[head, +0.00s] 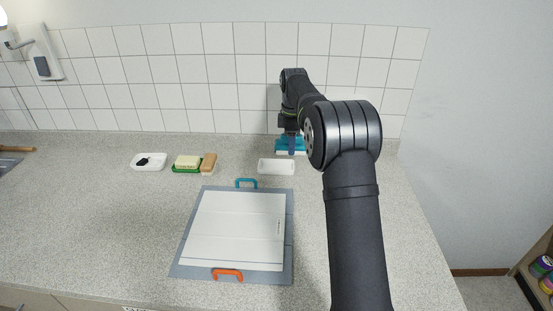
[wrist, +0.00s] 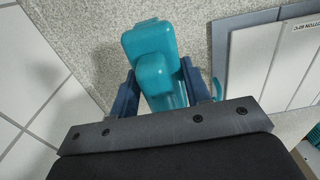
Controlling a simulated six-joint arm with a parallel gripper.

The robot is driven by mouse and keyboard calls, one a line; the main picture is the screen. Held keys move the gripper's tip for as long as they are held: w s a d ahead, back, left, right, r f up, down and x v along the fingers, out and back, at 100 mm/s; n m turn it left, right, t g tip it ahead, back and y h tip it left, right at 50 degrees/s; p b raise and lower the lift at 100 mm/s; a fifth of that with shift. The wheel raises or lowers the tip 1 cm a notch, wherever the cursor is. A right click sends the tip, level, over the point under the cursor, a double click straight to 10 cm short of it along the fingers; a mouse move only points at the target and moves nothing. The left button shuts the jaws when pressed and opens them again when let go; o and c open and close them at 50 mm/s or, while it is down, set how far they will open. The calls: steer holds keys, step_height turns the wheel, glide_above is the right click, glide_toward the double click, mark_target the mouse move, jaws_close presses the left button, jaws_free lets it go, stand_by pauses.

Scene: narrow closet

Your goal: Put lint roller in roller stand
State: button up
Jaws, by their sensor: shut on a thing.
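My gripper (wrist: 165,85) is at the back of the counter, close to the tiled wall. Its dark blue fingers are shut on a teal object (wrist: 147,45), a rounded block with a smaller raised block on it. The teal object also shows below my gripper in the head view (head: 283,146), partly hidden by the fingers. I cannot tell for sure whether it is the lint roller or part of the roller stand. No separate roller or stand can be made out with certainty.
A white tray (head: 276,167) lies just in front of my gripper. A white board (head: 235,230) on a grey mat has teal (head: 245,182) and orange (head: 228,272) handles. The left front counter is clear.

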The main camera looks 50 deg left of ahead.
mark_target(277, 147)
steer(key=a+f, duration=0.1)
steer(key=s+a+f, duration=0.1)
steer(key=a, duration=0.1)
steer(key=s+a+f, duration=0.1)
steer(key=shift+s+a+f, duration=0.1)
steer(key=shift+s+a, duration=0.05)
steer(key=shift+a, duration=0.15)
steer(key=shift+f, duration=2)
steer(key=shift+f, duration=0.2)
steer(key=o, duration=1)
steer(key=shift+c, duration=0.2)
steer(key=shift+r, duration=0.1)
step_height(277, 147, up, 12)
steer(key=shift+r, duration=0.1)
